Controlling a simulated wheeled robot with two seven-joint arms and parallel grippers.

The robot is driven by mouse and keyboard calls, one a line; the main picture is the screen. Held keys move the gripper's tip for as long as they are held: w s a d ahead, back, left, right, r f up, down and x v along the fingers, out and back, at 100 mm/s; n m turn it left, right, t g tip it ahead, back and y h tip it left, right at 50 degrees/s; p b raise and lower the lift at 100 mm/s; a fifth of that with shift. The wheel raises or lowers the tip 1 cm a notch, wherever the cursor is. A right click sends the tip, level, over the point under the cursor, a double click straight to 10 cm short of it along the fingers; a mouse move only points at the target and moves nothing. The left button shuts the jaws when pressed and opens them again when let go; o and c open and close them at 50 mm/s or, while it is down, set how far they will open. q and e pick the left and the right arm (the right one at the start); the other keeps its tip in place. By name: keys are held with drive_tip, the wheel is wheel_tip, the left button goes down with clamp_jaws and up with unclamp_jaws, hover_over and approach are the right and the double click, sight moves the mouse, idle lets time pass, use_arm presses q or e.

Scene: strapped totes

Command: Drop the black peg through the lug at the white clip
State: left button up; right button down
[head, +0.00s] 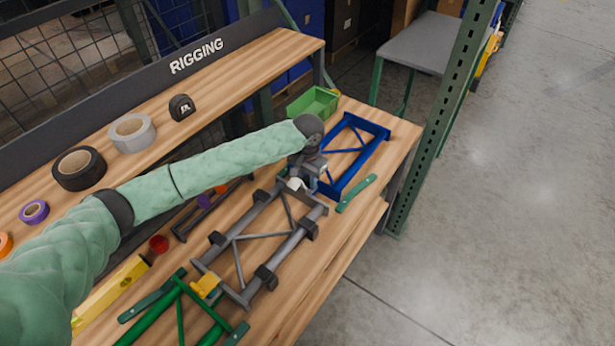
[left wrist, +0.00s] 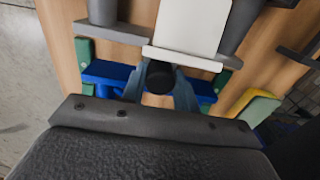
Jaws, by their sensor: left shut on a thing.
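My left gripper (head: 318,178) is at the far end of the grey frame (head: 236,262), close to the white clip (head: 295,184). In the left wrist view the gripper's fingers (left wrist: 160,86) are shut on the black peg (left wrist: 160,74), whose round end faces the camera. The white clip (left wrist: 190,24) shows as a pale plate just above the peg in that view. The lug is hard to make out, and I cannot tell whether the peg is inside it. In the head view the peg is mostly hidden by the gripper. My right gripper is not in view.
A blue frame (head: 378,129) lies just beyond the gripper, with a green strip (head: 356,193) beside it. A yellow clip (head: 205,287) sits at the grey frame's near end, by a green frame (head: 180,309). A green bin (head: 312,103) and tape rolls stand behind.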

use_arm(q)
drive_tip(key=o, duration=1.1)
drive_tip(key=shift+c, duration=0.2)
drive_tip(key=shift+r, duration=0.25)
drive_tip(key=shift+r+b, duration=0.35)
drive_tip(key=shift+r, duration=0.05)
wheel_tip(320, 180, up, 6)
drive_tip(key=shift+r+b, duration=0.25)
drive_tip(key=shift+b, duration=0.7)
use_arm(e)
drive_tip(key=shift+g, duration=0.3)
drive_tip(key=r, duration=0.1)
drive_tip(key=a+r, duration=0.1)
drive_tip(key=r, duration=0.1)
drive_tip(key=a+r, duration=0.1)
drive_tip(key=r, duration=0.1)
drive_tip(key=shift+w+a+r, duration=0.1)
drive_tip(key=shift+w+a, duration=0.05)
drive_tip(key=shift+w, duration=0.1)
